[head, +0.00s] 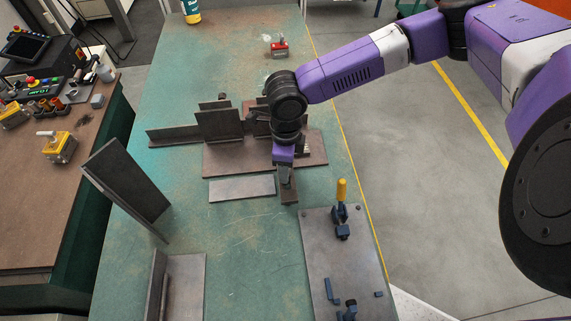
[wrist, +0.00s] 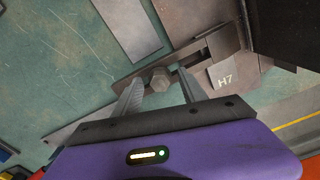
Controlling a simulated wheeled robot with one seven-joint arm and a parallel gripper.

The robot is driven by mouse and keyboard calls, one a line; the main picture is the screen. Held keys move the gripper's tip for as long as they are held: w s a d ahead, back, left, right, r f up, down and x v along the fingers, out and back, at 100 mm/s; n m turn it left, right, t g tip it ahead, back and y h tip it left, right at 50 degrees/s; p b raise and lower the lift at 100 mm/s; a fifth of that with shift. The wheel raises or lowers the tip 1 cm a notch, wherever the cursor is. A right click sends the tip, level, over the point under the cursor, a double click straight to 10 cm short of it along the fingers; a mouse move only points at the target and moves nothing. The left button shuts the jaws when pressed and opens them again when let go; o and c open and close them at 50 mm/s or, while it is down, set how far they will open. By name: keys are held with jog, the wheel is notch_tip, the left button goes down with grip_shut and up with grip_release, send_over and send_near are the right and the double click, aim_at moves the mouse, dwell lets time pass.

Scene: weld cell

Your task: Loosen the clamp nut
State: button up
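The clamp nut (wrist: 160,79) is a grey hexagonal head on a flat dark clamp bar (wrist: 205,50) in the wrist view. My gripper (wrist: 158,88) is open, with one grey finger on each side of the nut and a gap on both sides. Whether the fingertips touch the bar cannot be told. In the head view, my gripper (head: 285,167) points down over the clamp bar (head: 288,192) at the front right of a steel base plate (head: 235,163). The nut is hidden there by my gripper.
A plate marked H7 (wrist: 226,77) lies beside the clamp in the wrist view. Upright steel plates (head: 219,125) stand left of my arm. A loose flat plate (head: 242,189) lies in front. A fixture plate with a yellow-handled toggle clamp (head: 341,210) is at front right.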

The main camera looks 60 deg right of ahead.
jog(key=shift+r+b, duration=0.3)
jog(key=shift+r, duration=3.6)
